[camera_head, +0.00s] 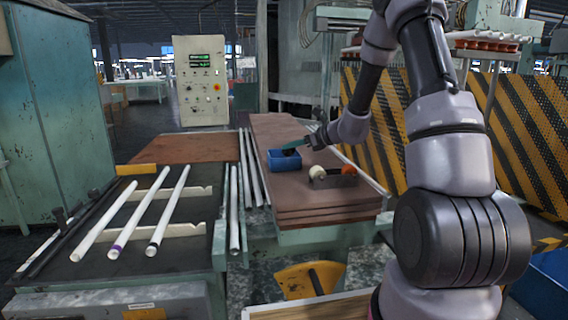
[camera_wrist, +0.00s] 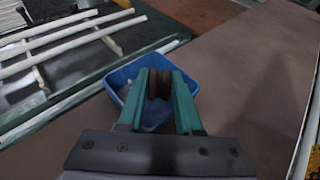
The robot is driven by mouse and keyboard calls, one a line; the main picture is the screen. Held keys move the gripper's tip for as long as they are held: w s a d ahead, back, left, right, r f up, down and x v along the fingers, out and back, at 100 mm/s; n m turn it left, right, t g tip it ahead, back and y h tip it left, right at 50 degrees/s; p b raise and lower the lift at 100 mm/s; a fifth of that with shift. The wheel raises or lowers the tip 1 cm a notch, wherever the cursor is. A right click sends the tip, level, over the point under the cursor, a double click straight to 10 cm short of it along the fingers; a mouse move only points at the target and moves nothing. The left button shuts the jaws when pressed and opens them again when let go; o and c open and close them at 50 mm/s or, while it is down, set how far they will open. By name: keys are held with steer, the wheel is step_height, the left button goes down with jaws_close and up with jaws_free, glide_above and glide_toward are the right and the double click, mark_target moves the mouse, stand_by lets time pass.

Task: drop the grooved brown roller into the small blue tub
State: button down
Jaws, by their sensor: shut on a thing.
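The small blue tub (camera_head: 284,160) stands on the brown board stack in the head view. In the wrist view the tub (camera_wrist: 116,78) lies beneath my fingers, its rim showing on several sides. My gripper (camera_wrist: 160,84) has green fingers shut on the grooved brown roller (camera_wrist: 159,82), which shows between the fingertips with a groove down its middle. In the head view my gripper (camera_head: 292,148) is at the tub's top. The roller overlaps the tub's opening in the wrist view; its exact height over the tub floor I cannot tell.
A dark holder (camera_head: 335,180) with a cream roller (camera_head: 317,171) and an orange roller (camera_head: 348,169) stands right of the tub. Brown boards (camera_head: 300,205) lie beneath. White tubes (camera_head: 130,215) rest on a rack at left. The board's right side is clear in the wrist view.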

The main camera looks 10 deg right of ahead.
steer(key=shift+f, duration=0.1)
steer(key=c, duration=0.5)
jaws_free()
step_height(320, 180, up, 10)
